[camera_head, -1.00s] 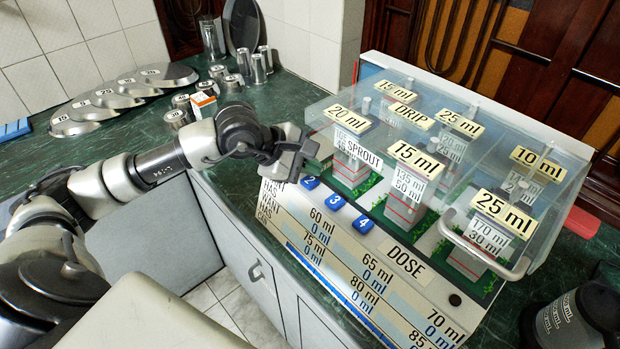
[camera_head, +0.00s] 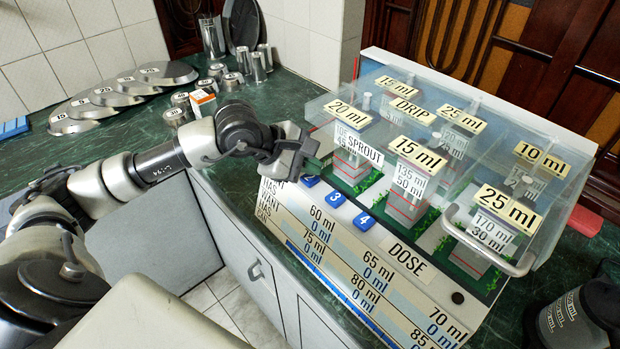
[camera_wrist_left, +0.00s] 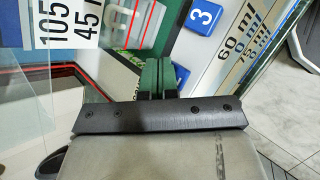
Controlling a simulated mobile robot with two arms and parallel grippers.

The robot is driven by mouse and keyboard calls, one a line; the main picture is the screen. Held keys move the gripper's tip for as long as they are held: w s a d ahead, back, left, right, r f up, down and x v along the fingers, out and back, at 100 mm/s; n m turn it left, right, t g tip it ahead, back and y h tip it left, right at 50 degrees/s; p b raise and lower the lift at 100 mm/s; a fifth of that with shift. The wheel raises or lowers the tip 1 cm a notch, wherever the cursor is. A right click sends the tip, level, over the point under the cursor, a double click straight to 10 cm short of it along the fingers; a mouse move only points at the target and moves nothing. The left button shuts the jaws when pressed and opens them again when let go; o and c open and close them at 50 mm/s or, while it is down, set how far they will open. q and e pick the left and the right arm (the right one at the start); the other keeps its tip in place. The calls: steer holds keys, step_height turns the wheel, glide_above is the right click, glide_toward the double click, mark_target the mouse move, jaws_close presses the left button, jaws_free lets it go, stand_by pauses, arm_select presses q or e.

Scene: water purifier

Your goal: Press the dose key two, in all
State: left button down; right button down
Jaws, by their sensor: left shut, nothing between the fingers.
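The water purifier's white front panel (camera_head: 405,290) carries a row of blue numbered keys. Key two (camera_head: 310,181) shows just below and right of my left gripper's fingers. Key three (camera_head: 336,199) and key four (camera_head: 363,222) lie further along the row toward the DOSE label (camera_head: 408,260). My left gripper (camera_head: 296,166) is shut and empty above the upper left end of the row. Contact with a key cannot be told. My right gripper is out of view.
A clear cover with a handle (camera_head: 490,250) stands over labelled columns behind the keys. Metal lids (camera_head: 110,95) and several metal cups (camera_head: 225,75) sit on the green counter at the left. A dark labelled container (camera_head: 570,320) stands at the lower right.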

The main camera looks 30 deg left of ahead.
mark_target(309, 179)
arm_select(q)
steer(key=shift+f+b, duration=0.6)
steer(key=shift+b, duration=0.05)
stand_by(0.8)
steer(key=shift+r, duration=0.15)
stand_by(0.3)
steer(key=shift+r+p, duration=0.3)
steer(key=shift+r, duration=0.45)
steer(key=shift+r+p, duration=1.25)
steer(key=shift+r, duration=1.3)
